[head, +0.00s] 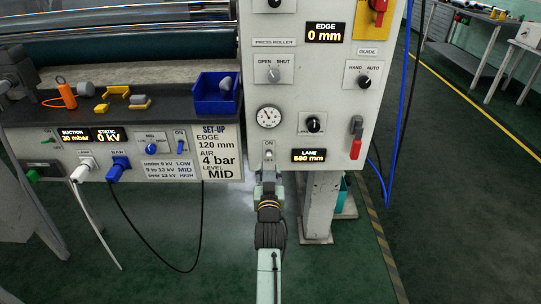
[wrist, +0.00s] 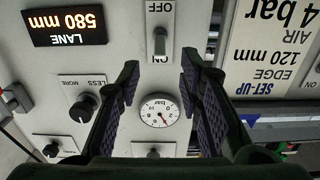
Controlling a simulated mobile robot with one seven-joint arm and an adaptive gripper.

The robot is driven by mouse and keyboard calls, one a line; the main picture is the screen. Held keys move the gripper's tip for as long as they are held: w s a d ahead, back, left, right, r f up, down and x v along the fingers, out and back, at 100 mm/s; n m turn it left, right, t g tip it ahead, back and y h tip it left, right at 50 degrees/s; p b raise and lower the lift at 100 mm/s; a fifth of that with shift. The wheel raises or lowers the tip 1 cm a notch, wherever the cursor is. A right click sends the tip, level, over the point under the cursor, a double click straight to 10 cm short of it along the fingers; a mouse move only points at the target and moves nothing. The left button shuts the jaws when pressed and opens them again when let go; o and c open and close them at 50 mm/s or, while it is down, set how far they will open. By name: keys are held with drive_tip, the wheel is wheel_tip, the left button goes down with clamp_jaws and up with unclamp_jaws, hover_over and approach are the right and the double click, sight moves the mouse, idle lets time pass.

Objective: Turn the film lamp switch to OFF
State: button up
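The film lamp switch is a small grey toggle (wrist: 160,42) on a pale plate on the grey panel, marked ON and OFF. In the wrist view, which is upside down, its lever reaches close to the ON label. In the head view the switch (head: 269,155) sits low on the panel, with ON above it. My gripper (wrist: 160,80) is open, its two dark padded fingers apart and empty. The switch appears between and beyond the fingertips, with no contact visible. In the head view my gripper (head: 268,184) is just below the switch and hides the lower plate.
A pressure gauge (head: 269,117) is above the switch. A LANE display (head: 310,155) and a black knob (head: 313,124) are to the right, a red-handled lever (head: 356,138) farther right. A set-up card (head: 217,152) and blue bin (head: 215,95) are left.

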sight(269, 155)
drive_tip(key=w+p, duration=0.1)
drive_tip(key=w, duration=0.6)
drive_tip(key=shift+w, duration=0.35)
drive_tip(key=shift+c, duration=0.2)
clamp_jaws()
